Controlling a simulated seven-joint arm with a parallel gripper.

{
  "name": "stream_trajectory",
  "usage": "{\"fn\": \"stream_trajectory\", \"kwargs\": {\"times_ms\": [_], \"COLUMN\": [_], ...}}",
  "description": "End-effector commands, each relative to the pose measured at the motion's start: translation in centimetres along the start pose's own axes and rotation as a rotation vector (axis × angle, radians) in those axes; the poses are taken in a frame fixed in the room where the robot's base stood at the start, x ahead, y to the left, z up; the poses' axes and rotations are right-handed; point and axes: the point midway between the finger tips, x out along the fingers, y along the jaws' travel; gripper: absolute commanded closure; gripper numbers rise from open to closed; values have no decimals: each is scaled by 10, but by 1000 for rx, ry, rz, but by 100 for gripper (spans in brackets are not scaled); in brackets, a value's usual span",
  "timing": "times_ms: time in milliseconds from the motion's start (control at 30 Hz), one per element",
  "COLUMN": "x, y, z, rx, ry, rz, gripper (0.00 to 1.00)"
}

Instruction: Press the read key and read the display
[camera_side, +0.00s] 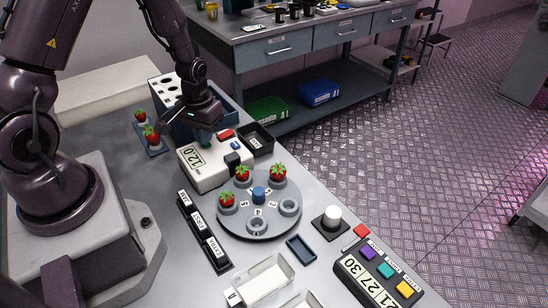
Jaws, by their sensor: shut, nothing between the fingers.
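A white instrument (208,176) stands on the table in front of my arm. Its slanted display (196,156) reads 12.0. A red key (225,135) and a dark block (233,159) show on its top. My gripper (204,141) points down over the instrument's back part, left of the red key. It is shut and holds nothing. Whether the fingertips touch the instrument, and what lies under them, I cannot tell. I cannot make out which key is marked read.
A round turntable (259,224) with several cups and strawberries (242,173) stands in front. A dark panel (375,275) with coloured keys shows 27 30 at lower right. Labelled black bins (203,231), a small black tray (257,138) and a white-capped knob (332,217) stand nearby.

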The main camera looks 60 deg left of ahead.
Motion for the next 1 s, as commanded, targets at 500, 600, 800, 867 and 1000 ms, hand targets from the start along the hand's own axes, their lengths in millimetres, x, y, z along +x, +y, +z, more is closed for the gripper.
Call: {"fn": "stream_trajectory", "kwargs": {"times_ms": [500, 600, 800, 867, 1000], "x": [-2, -11, -27, -32, -43], "y": [0, 0, 0, 0, 0], "z": [-1, -1, 0, 0, 0], "rx": [0, 0, 0, 0, 0], "ry": [2, 3, 2, 2, 2], "rz": [0, 0, 0, 0, 0], "gripper": [100, 100, 100, 100, 100]}}
